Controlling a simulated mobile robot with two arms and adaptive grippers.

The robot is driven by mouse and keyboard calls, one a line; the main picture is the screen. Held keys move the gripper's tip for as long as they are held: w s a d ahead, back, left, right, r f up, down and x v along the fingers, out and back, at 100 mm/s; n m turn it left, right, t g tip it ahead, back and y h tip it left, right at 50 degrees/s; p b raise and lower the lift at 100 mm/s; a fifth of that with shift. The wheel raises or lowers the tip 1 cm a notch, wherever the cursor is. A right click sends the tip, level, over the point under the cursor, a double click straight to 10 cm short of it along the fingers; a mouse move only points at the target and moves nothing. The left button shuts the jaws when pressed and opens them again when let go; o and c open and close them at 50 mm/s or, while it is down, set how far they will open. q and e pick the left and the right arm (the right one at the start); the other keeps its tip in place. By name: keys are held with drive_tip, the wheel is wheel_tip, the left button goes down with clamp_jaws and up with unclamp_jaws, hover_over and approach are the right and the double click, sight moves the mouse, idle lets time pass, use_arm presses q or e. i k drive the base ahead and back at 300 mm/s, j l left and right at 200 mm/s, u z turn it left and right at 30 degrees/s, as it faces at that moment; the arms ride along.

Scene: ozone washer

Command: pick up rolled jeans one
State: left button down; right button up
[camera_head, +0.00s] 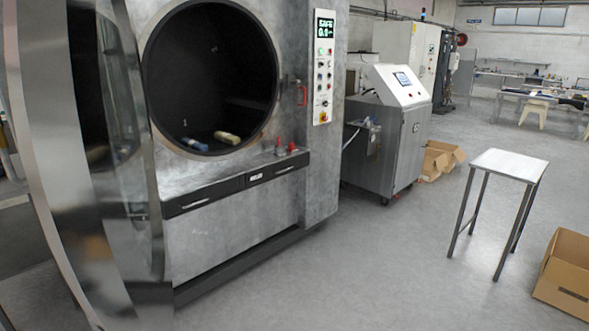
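A large grey washer (235,210) stands on the left with its round drum opening (212,70) uncovered. Two small rolled-looking items lie at the bottom of the dark drum: a beige one (227,137) and a bluish one (194,144) to its left. They are too small to tell for sure that they are rolled jeans, or which is number one. Neither of my grippers shows in this view.
The washer's shiny door (60,170) stands open at the left. Red-topped items (286,147) sit on the ledge below the opening. A small table (511,165) stands at the right, with a cardboard box (565,275) beside it. The floor between washer and table is clear.

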sight(227, 138)
drive_tip(key=i+l, duration=0.35)
drive_tip(key=i, duration=0.15)
drive_tip(key=i+l, duration=0.65)
drive_tip(key=i, duration=0.3)
drive_tip(key=i+l+z, duration=0.1)
drive_tip(key=i+l, duration=0.25)
drive_tip(key=i, duration=0.1)
